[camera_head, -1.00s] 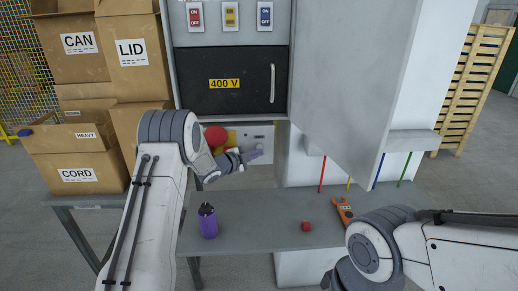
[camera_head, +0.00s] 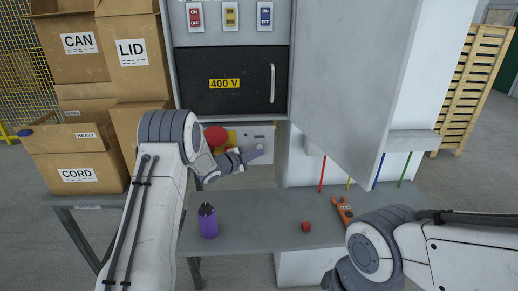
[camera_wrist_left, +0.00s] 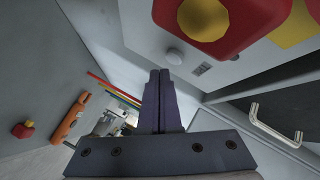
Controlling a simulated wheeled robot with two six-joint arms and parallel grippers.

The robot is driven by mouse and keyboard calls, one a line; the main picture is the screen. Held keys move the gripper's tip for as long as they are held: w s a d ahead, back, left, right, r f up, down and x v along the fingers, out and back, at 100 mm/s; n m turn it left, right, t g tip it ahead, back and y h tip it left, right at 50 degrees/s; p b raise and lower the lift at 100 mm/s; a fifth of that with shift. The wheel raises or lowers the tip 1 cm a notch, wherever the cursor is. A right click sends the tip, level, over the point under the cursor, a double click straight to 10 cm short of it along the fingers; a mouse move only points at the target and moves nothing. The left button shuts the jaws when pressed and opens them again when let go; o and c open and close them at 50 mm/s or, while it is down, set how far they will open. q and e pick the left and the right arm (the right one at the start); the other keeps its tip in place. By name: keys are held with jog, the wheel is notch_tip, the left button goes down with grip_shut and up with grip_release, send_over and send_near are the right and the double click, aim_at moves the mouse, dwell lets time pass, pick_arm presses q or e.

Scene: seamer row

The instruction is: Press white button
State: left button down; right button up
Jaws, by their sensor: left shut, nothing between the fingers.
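The white button (camera_wrist_left: 174,57) is a small round knob on a light grey panel, seen in the left wrist view beside a large red button (camera_wrist_left: 235,28) with a yellow face. My left gripper (camera_wrist_left: 160,76) is shut and empty, its fingertips close to the white button; I cannot tell if they touch. In the head view the left gripper (camera_head: 257,154) is in front of the light panel (camera_head: 266,133), right of the red button (camera_head: 215,135). The white button is not clear there, partly behind the gripper. My right gripper is out of view; only its arm shows.
A grey table (camera_head: 270,205) below holds a purple bottle (camera_head: 208,221), a small red object (camera_head: 306,226) and an orange tool (camera_head: 343,210). A black 400 V cover (camera_head: 225,84) is above the panel. An open grey door (camera_head: 350,80) stands to the right, cardboard boxes (camera_head: 80,155) to the left.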

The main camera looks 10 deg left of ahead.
pick_arm(q)
jog(key=shift+w, duration=0.15)
jog(key=shift+w+a, duration=0.15)
jog(key=shift+w, duration=0.1)
jog(key=shift+w+a, duration=0.1)
jog(key=shift+w, duration=0.3)
dwell(0.8)
dwell(0.3)
jog(key=shift+s+d+b, duration=0.25)
jog(key=shift+s+b, duration=0.25)
jog(key=shift+s, duration=0.3)
jog(key=s, duration=0.1)
jog(key=s+d+b, duration=0.1)
jog(key=s, duration=0.1)
jog(key=s+b, duration=0.1)
jog(key=shift+s+d, duration=0.25)
jog(key=shift+s, duration=0.1)
